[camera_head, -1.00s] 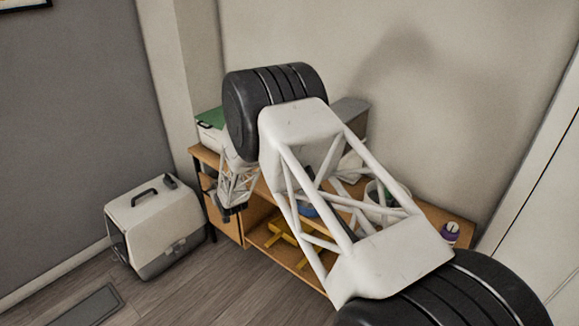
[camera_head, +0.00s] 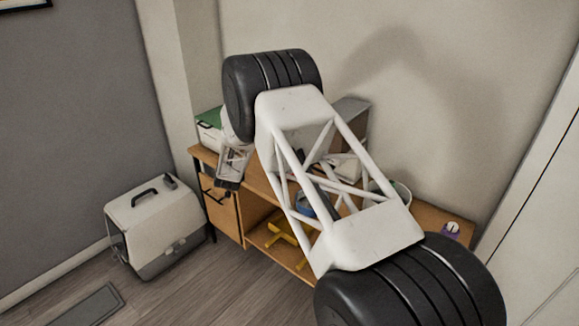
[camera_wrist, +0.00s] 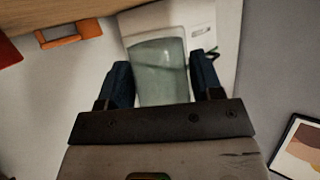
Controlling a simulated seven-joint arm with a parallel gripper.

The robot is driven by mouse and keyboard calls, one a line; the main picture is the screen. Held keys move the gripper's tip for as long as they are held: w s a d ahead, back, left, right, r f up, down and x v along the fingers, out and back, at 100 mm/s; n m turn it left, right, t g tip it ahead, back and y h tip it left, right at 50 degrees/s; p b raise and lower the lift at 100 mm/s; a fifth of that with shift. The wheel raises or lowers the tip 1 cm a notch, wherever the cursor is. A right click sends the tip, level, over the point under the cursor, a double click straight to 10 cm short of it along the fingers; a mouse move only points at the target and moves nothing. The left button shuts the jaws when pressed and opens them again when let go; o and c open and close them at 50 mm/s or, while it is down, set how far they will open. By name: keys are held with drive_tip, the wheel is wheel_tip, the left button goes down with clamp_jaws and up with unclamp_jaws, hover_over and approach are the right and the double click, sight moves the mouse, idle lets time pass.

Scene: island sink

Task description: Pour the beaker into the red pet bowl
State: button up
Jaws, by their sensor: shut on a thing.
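The beaker (camera_wrist: 160,72) is a greenish, see-through vessel in the wrist view. It sits between the two dark blue fingers of my gripper (camera_wrist: 161,78), which is shut on it. I cannot tell its contents. In the head view my gripper (camera_head: 228,184) is at the left front end of the wooden cabinet, and the beaker cannot be made out there. The red pet bowl cannot be identified for sure. A red piece (camera_wrist: 8,52) shows at the left edge of the wrist view, cut off. My arm hides much of the cabinet top.
The wooden cabinet (camera_head: 430,217) stands against the wall. A blue item (camera_head: 304,204), a purple-and-white item (camera_head: 452,230) and a yellow item (camera_head: 284,233) are on or in it. A pet carrier (camera_head: 155,222) stands on the floor to the left. An orange piece (camera_wrist: 70,33) shows in the wrist view.

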drive_tip(key=w+d+r+m+g+h, duration=0.2)
drive_tip(key=w+d+m+h, duration=0.7)
drive_tip(key=d, duration=0.5)
drive_tip(key=shift+w+d+m+g+h, duration=0.2)
drive_tip(key=shift+w+m+g+h, duration=0.2)
drive_tip(key=shift+w+g+h, duration=0.5)
drive_tip(key=shift+w, duration=0.1)
drive_tip(key=shift+d, duration=0.15)
drive_tip(key=shift+s+d+f+m+t+y, duration=0.35)
drive_tip(key=shift+f+m+y, duration=0.25)
drive_tip(key=shift+m, duration=0.2)
drive_tip(key=shift+s+d+r+m, duration=0.15)
drive_tip(key=shift+d+m, duration=0.1)
drive_tip(key=shift+m, duration=0.05)
drive_tip(key=shift+s+d+m, duration=0.15)
drive_tip(key=shift+m, duration=0.15)
